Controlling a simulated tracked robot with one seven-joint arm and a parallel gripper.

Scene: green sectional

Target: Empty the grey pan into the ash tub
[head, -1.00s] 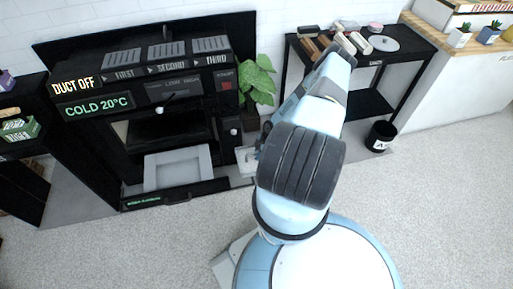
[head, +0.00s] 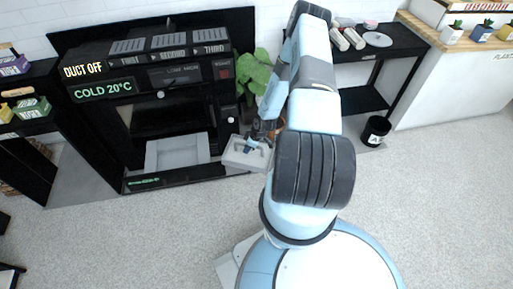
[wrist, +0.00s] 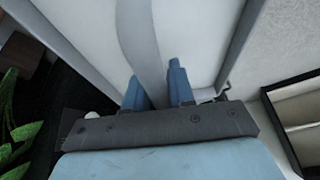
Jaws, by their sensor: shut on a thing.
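The grey pan (head: 246,153) is a shallow, pale rectangular tray. It is held off the floor, right of the open black drawer, in the head view. My gripper (head: 262,137) is shut on it at its far right side. In the wrist view the pan (wrist: 205,35) fills the top, with a grey strip running down between the blue fingers (wrist: 160,88). I cannot make out any ash in it. The ash tub (head: 376,131) is a small black bucket with a white label, on the floor to the right, apart from the pan.
The drawer (head: 170,181) is pulled out below the black stove (head: 150,85), with a pale grey tray (head: 178,152) in it. A green plant (head: 254,72) stands behind my arm. A black side table (head: 380,47) is behind the tub. The front floor is clear.

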